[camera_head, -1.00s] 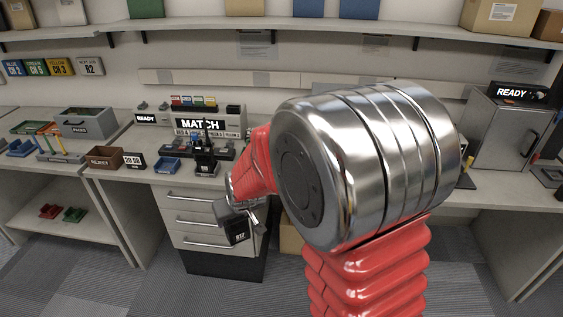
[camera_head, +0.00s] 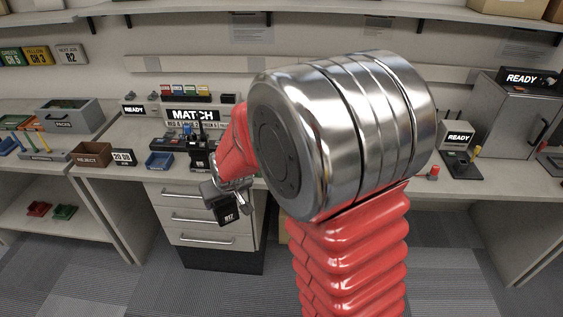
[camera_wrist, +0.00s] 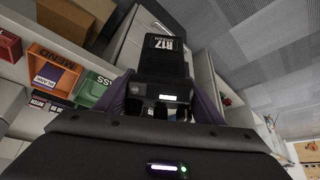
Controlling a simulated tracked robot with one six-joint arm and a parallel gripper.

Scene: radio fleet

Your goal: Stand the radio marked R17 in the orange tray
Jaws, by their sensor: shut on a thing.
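The radio marked R17 (camera_head: 225,208) is a dark box held in my gripper (camera_head: 222,187), in front of the drawer unit. In the wrist view the radio (camera_wrist: 165,58) is between the fingers of my gripper (camera_wrist: 161,106), its R17 label facing the camera. My gripper is shut on it. The orange tray (camera_wrist: 42,67) is at the left of the wrist view, apart from the radio, with lettering that seems to read MEND. I cannot make it out in the head view, where my arm covers part of the bench.
A green tray (camera_wrist: 92,90) sits beside the orange one. On the bench are a brown REJECT box (camera_head: 92,153), a blue tray (camera_head: 159,160), a dark radio on a stand (camera_head: 200,155) and a grey PACKS bin (camera_head: 68,119). A grey cabinet (camera_head: 512,120) stands right. Floor shows in front.

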